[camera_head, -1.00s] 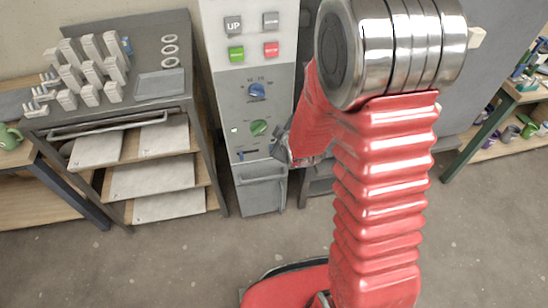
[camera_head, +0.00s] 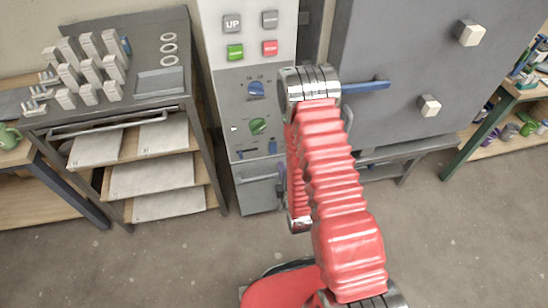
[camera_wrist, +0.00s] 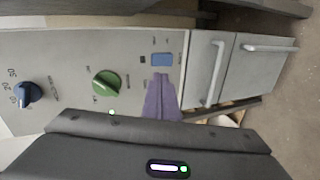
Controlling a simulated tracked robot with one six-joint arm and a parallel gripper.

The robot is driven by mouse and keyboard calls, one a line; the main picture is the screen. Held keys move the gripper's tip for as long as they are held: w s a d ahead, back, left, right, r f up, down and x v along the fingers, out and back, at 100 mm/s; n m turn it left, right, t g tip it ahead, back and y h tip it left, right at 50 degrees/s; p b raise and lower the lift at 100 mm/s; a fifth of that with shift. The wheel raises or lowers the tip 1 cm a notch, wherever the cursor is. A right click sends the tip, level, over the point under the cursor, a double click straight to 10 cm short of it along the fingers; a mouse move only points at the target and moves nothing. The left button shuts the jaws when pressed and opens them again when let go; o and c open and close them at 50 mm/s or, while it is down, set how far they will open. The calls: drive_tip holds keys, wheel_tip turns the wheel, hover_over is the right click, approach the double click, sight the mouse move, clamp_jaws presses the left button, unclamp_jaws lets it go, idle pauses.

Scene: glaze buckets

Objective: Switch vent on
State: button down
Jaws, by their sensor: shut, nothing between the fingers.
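The control panel (camera_head: 247,110) stands in the middle of the head view and fills the left of the wrist view. A blue rocker switch (camera_wrist: 162,59) sits beyond the green knob (camera_wrist: 105,83); it also shows low on the panel in the head view (camera_head: 272,148). Its small labels are too small to read, so I cannot tell if it is the vent switch or which way it is set. My gripper (camera_wrist: 161,80) shows as purple fingers, shut and empty, with tips close to the blue switch. I cannot tell if they touch it.
A blue knob (camera_wrist: 28,94) is higher on the panel. UP (camera_head: 232,23), green (camera_head: 235,52) and red (camera_head: 270,48) buttons are above. A grey door with a blue handle (camera_head: 367,86) is to the right. A shelved rack (camera_head: 150,115) stands left. Floor in front is clear.

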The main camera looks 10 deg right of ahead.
sight(273, 152)
drive_tip(key=shift+s+f+n+t, duration=0.4)
drive_tip(key=shift+s+f+n, duration=0.2)
drive_tip(key=shift+s+f, duration=0.8)
drive_tip(key=shift+r, duration=0.1)
drive_tip(key=x, duration=1.4)
